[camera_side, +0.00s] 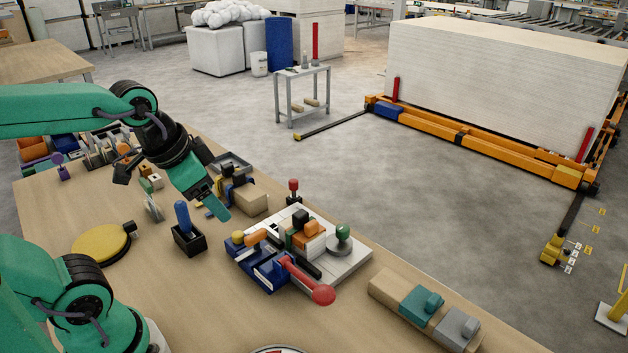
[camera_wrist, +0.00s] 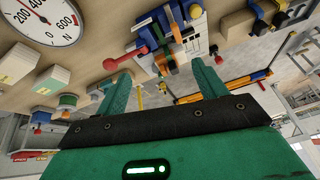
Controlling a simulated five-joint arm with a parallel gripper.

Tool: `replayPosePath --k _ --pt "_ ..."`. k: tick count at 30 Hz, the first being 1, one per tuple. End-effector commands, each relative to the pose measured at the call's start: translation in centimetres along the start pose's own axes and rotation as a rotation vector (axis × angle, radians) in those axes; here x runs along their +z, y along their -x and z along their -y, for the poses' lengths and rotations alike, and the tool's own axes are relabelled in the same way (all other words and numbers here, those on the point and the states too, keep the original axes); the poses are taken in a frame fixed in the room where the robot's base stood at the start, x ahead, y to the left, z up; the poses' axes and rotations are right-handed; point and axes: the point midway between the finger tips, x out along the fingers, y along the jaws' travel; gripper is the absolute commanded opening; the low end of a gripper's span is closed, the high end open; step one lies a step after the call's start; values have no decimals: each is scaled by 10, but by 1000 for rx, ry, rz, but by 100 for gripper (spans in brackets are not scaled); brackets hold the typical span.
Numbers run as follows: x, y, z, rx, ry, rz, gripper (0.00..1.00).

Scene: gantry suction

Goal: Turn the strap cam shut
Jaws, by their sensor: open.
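A clamp fixture with a blue body (camera_side: 265,274) stands on a pale plate at the table's right part. A red lever with a ball end (camera_side: 322,294) points toward the front right from it, and an orange handle (camera_side: 257,236) lies on top. I cannot tell which of these is the strap cam. In the wrist view the red lever (camera_wrist: 112,63) and the orange part (camera_wrist: 166,66) lie beyond my fingertips. My gripper (camera_side: 222,212) is open and empty, up and to the left of the fixture, apart from it. It also shows in the wrist view (camera_wrist: 162,82).
A blue-handled tool stands in a black holder (camera_side: 189,241) left of the fixture. A yellow disc (camera_side: 101,244) lies farther left. A wooden block with teal and grey parts (camera_side: 388,288) sits at right. A round dial (camera_wrist: 40,18) shows in the wrist view.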

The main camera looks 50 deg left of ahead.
Motion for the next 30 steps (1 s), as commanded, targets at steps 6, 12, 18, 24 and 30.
replayPosePath --k 6,12,18,24,30 --pt "-15 -18 10 24 -264 88 71" --pt "-27 -38 19 71 -521 158 71" --pt "-37 -61 29 140 -776 218 71" --pt "-45 -87 40 229 -1025 262 71" --pt "-49 -111 48 315 -1230 281 71"
